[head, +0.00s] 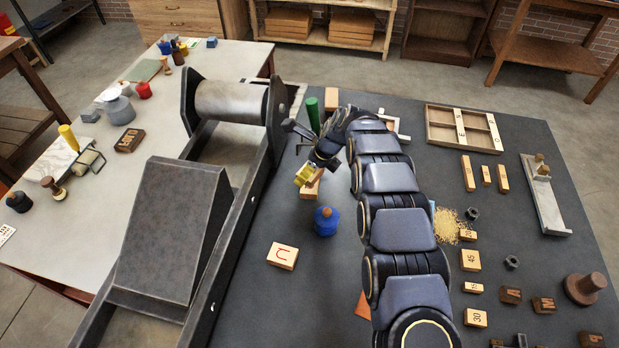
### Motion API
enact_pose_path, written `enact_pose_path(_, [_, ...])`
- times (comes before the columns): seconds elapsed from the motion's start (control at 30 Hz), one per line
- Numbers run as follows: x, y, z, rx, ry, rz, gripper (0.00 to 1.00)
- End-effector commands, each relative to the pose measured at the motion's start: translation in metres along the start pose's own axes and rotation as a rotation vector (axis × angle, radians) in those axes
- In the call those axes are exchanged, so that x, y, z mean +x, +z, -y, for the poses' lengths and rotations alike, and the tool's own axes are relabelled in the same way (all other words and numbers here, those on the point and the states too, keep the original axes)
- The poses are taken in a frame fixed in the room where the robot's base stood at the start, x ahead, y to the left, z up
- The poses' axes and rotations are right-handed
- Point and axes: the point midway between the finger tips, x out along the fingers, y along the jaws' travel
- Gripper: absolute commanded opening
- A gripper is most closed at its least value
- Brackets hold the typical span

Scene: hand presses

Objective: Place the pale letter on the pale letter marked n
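A pale letter block (282,256) with a dark red mark that reads like an n or u lies flat on the dark table, left of my arm.
A blue round-topped pot (326,221) stands between the two pale blocks. A green cylinder (313,115) stands behind my gripper. The large press (168,225) borders the left side. Wooden blocks (470,260), a type tray (463,129) and dark nuts (512,262) lie right of my arm.

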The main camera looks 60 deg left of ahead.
Motion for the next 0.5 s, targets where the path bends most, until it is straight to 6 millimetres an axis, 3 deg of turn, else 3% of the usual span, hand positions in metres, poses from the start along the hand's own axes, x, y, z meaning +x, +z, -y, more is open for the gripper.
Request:
enact_pose_path(0.3, [0.013, 0.001, 0.007, 0.001, -0.001, 0.000, 0.30])
enact_pose_path(0.5, [0.041, -0.012, 0.005, 0.002, 0.003, -0.004, 0.30])
